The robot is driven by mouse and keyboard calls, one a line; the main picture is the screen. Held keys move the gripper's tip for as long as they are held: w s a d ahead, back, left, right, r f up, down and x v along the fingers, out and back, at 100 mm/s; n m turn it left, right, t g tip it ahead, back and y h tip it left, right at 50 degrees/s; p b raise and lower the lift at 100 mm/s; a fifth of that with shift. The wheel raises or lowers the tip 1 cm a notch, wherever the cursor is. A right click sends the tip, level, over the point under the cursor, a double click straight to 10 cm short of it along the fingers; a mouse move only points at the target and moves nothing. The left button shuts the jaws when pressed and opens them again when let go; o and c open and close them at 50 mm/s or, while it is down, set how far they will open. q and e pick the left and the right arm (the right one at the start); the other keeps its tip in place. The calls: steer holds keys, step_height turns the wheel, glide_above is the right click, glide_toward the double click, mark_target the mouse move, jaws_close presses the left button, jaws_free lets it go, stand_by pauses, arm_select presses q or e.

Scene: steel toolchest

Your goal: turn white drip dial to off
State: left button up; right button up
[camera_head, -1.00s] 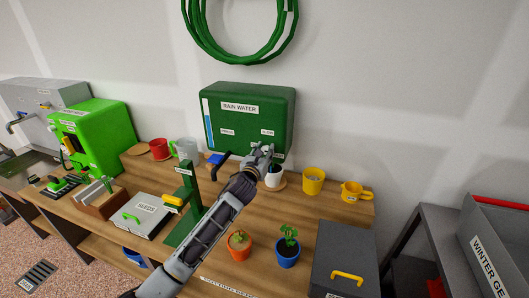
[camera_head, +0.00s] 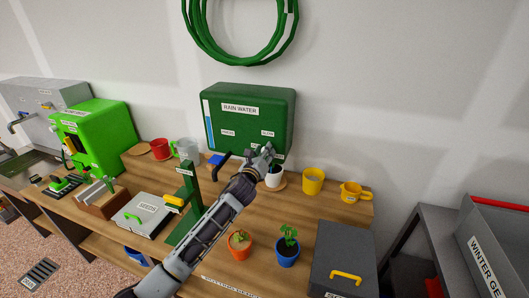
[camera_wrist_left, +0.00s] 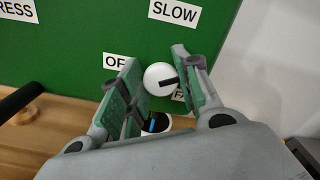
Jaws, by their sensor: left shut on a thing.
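The white drip dial (camera_wrist_left: 160,78) is on the front of the green rain water tank (camera_head: 222,98). It shows as a round white knob with a black mark pointing right. In the left wrist view the SLOW label (camera_wrist_left: 174,12) is above it, the OFF label (camera_wrist_left: 114,61) is to its left, and a partly hidden label beginning FA is at lower right. My left gripper (camera_head: 268,150) is at the tank's lower right, its two green-padded fingers shut on the dial from either side. In the head view the gripper hides the dial. My right gripper is not in view.
A white pot (camera_head: 274,180) stands just below the gripper. Yellow cups (camera_head: 313,183) stand to the right. A green stand (camera_head: 187,200) and potted plants (camera_head: 288,255) are nearer the bench front.

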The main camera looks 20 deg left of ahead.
arm_select(q)
steer(key=shift+d+f+n+p, duration=0.1)
steer(key=shift+f+n+p, duration=0.15)
steer(key=shift+n, duration=4.8)
steer(key=shift+a+f+n+p, duration=0.1)
steer(key=shift+n+p, duration=0.2)
steer(key=shift+n, duration=4.8)
steer(key=shift+d+f+n+p, duration=0.1)
steer(key=shift+f+n+p, duration=0.15)
steer(key=shift+n, duration=4.8)
steer(key=o, duration=0.8)
steer(key=shift+o, duration=1)
steer(key=shift+r, duration=0.15)
